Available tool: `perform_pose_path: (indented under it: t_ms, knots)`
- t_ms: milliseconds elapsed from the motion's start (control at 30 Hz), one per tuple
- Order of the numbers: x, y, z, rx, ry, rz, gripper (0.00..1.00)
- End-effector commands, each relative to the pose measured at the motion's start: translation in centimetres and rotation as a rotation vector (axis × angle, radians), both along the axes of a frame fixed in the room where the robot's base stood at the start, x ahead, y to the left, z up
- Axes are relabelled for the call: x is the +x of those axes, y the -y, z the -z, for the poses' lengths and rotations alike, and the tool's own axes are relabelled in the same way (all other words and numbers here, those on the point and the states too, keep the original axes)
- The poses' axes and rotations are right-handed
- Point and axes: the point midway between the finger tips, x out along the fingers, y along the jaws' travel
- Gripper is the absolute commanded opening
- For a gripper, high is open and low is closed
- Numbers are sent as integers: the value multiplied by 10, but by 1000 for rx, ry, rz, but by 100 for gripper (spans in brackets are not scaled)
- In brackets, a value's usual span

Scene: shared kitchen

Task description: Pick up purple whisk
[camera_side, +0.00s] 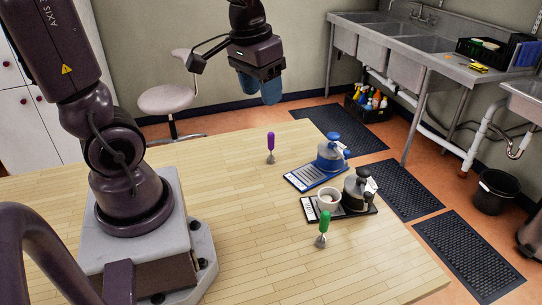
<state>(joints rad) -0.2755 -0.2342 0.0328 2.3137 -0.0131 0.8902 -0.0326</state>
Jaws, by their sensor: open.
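A whisk with a purple handle (270,141) stands upright on the wooden table, near its far edge. A similar whisk with a green handle (324,222) stands nearer the front, to the right. My gripper (262,92) hangs in the air above and beyond the purple whisk, a little left of it in the picture, with blue fingers pointing down. It is open and apart from the whisk. The gap between the fingers is hard to see from this side, and nothing shows between them.
A blue kettle-like item (331,153) stands on a blue board (300,180) right of the purple whisk. A dark kettle-like item (356,188) and a white cup (328,199) stand on a black board. The table (215,190) left of the whisks is clear.

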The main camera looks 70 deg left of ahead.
Motion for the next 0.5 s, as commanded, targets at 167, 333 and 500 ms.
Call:
perform_pose_path:
  t_ms: [167,333,500]
  knots:
    - [30,-59,41,-56,-114,-232,52]
    - [47,-116,88,-94,-190,-453,52]
    - [59,-161,126,-108,-214,-634,52]
